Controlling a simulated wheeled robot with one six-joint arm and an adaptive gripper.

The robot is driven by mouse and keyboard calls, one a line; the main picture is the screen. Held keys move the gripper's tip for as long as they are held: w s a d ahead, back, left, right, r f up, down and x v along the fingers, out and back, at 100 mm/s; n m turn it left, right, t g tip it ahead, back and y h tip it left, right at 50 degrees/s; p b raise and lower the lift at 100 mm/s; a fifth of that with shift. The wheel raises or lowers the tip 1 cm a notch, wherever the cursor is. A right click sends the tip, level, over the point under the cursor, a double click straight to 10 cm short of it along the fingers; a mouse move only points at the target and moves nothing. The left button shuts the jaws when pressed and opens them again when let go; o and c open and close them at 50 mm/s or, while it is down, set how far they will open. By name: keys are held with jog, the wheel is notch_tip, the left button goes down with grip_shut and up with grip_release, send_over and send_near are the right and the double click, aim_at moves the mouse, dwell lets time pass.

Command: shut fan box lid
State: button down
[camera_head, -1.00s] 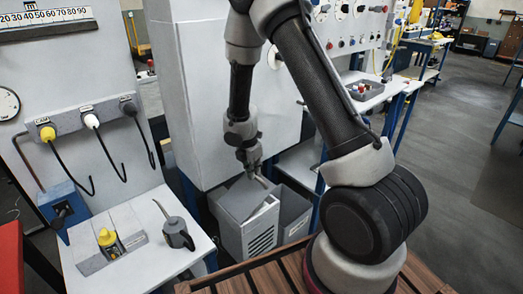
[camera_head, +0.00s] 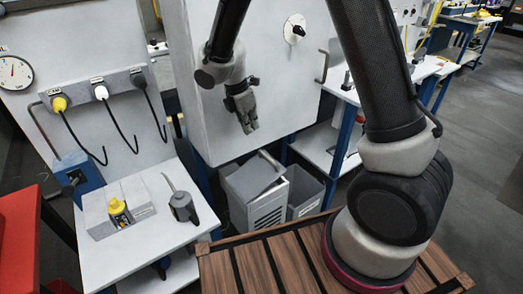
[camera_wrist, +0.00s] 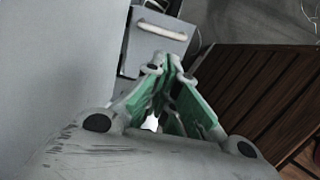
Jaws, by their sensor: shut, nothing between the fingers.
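The fan box (camera_head: 267,217) is a grey box with a slotted vent on its front, standing low below the tall white cabinet. Its grey lid (camera_head: 250,180) lies at the top and looks slanted; I cannot tell how far it stands off the rim. A pale bar handle (camera_head: 270,160) shows at the lid's back right, and in the wrist view a pale handle (camera_wrist: 163,30) shows beyond the fingers. My gripper (camera_head: 249,128) is shut and empty, above the box and apart from it, in front of the cabinet. In the wrist view its fingertips (camera_wrist: 166,63) meet.
A grey open bin (camera_head: 305,190) stands right of the box. The white cabinet (camera_head: 200,100) rises close behind my gripper. A slatted wooden top (camera_head: 235,270) lies in front.

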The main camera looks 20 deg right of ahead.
send_near(266, 156)
jog(key=f, duration=0.5)
jog(key=shift+s+a+f, duration=0.2)
jog(key=shift+a+f, duration=0.15)
jog(key=shift+f, duration=0.05)
jog(key=shift+w+d+f+g+y, duration=0.25)
jog(key=shift+d+f+y, duration=0.3)
jog(key=shift+d+f, duration=0.15)
jog(key=shift+w+d+f+g+y, duration=0.15)
jog(key=shift+w+d+f+y, duration=0.1)
jog(key=shift+d+f+y, duration=0.45)
jog(key=f, duration=0.1)
jog(key=d+f, duration=0.2)
jog(key=shift+w+d+f, duration=0.2)
jog(key=shift+w+f, duration=0.15)
jog(key=shift+f, duration=0.05)
jog(key=shift+r, duration=0.1)
